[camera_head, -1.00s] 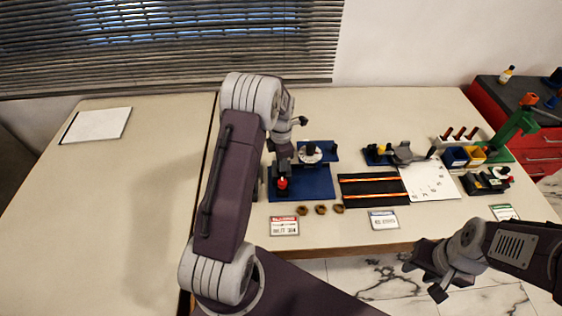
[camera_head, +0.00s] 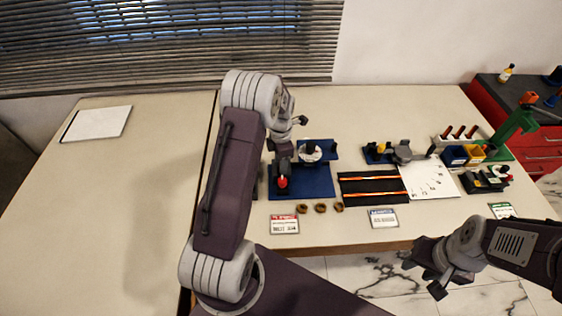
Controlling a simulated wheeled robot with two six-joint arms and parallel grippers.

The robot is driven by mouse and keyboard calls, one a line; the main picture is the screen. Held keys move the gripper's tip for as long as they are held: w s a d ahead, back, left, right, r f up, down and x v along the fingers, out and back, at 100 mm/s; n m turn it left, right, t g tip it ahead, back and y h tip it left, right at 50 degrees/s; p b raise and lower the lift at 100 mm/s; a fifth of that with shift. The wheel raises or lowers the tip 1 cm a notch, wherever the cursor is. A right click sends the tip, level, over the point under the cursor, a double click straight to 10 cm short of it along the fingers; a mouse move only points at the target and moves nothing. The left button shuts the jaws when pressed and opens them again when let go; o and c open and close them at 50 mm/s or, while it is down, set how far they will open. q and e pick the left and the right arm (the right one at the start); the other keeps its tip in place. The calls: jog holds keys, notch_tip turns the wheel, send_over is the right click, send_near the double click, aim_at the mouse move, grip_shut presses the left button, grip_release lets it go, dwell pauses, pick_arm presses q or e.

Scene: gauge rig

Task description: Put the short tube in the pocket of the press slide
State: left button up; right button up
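My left gripper (camera_head: 283,168) points down over the blue fixture base (camera_head: 316,188), just above or at a red knob (camera_head: 282,182). My arm hides part of the fixture, and I cannot tell whether the fingers are open or shut. A whitish round part (camera_head: 312,150) sits on the fixture behind the gripper. I cannot make out the short tube or the slide's pocket for certain. A green press-like stand (camera_head: 518,128) with a red top is at the right. My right gripper (camera_head: 424,279) is open and empty, low in front of the table edge.
Brown rings (camera_head: 320,208) lie in front of the fixture. A black mat (camera_head: 374,188) with orange strips and a white marked sheet (camera_head: 428,180) lie to the right. Blue and yellow bins (camera_head: 464,154) stand further right. The left tabletop (camera_head: 110,200) is mostly clear.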

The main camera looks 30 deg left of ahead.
pick_arm(q)
jog(key=shift+r, duration=0.1)
notch_tip(320, 180, up, 9)
jog(key=shift+f, duration=0.1)
dwell(0.6)
